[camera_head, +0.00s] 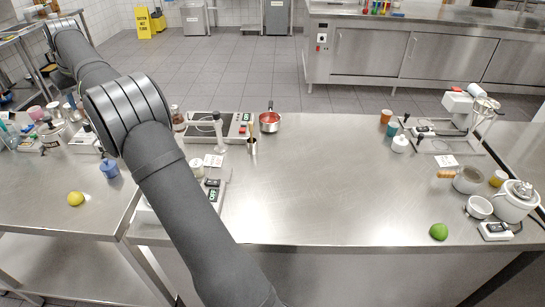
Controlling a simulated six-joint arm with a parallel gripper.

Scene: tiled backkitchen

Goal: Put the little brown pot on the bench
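The steel bench (330,190) fills the middle of the view. I cannot tell for sure which thing is the little brown pot. An orange-brown cup-shaped pot (386,116) stands at the bench's back right, beside a teal one (392,129). A small pan with red contents (269,123) sits at the back edge. A brownish glass jar (178,118) stands at the back left, close to my arm. My arm rises from the bottom, bends at the upper left and reaches back to the left. My gripper does not show.
A yellow lemon (76,199) lies on the left table. A green lime (438,231) lies near the bench's front right. A hotplate (205,125), a white stand mixer (460,107) and a white lidded pot (515,203) occupy the bench's edges. Its middle is clear.

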